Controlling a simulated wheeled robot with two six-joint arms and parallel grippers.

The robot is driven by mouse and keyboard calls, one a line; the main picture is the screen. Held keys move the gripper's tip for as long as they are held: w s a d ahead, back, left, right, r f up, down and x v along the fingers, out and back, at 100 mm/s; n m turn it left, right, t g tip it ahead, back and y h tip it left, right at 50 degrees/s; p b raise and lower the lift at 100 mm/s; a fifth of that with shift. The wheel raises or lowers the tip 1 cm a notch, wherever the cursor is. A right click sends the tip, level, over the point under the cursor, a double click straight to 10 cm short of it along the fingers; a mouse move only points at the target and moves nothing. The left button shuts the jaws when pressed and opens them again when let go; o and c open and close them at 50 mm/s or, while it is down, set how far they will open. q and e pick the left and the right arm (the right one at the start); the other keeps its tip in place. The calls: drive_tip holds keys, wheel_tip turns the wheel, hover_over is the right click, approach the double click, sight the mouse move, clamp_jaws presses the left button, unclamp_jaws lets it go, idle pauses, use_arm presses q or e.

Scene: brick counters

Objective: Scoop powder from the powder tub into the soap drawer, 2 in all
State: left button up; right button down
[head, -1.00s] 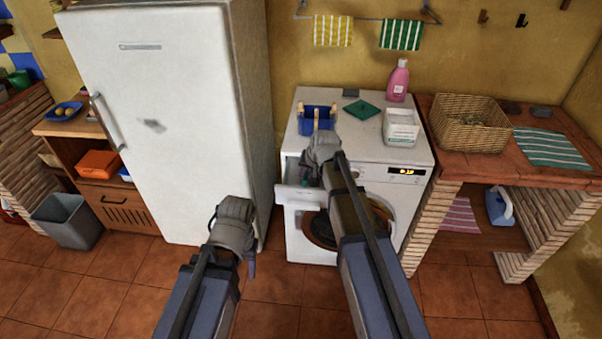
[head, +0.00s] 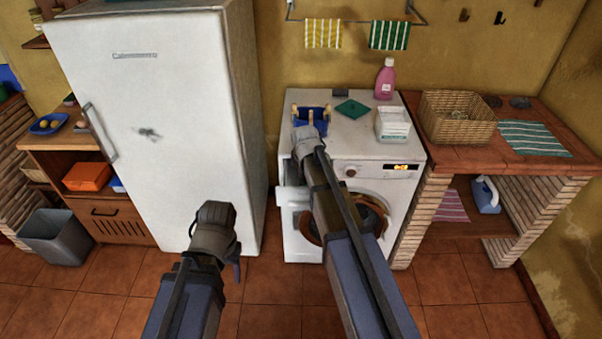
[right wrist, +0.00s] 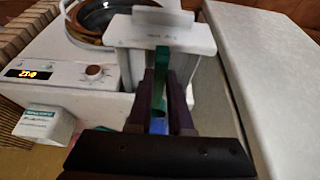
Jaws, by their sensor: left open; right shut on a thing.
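The soap drawer (head: 292,196) is pulled out at the front left of the white washing machine; it also shows in the right wrist view (right wrist: 158,32). My right gripper (head: 308,135) is above and behind the drawer front, near the machine's top left edge. In the right wrist view its fingers (right wrist: 162,88) are shut on a green scoop (right wrist: 161,70), seen edge-on in line with the drawer. What the scoop holds is hidden. The white powder tub (head: 392,126) stands on the machine's right side, also in the right wrist view (right wrist: 44,124). My left gripper (head: 214,214) is open, empty, before the fridge.
A blue peg basket (head: 316,118), a flat green item (head: 352,109) and a pink bottle (head: 385,79) share the machine top. The fridge (head: 160,130) stands close on the left. A wicker basket (head: 456,118) sits on the right counter. The floor in front is clear.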

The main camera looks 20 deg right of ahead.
drive_tip(key=shift+d+r+p, duration=0.3)
drive_tip(key=shift+r+p, duration=0.3)
drive_tip(key=shift+r, duration=0.35)
drive_tip(key=shift+a+r+p, duration=0.15)
drive_tip(key=shift+r+p, duration=0.5)
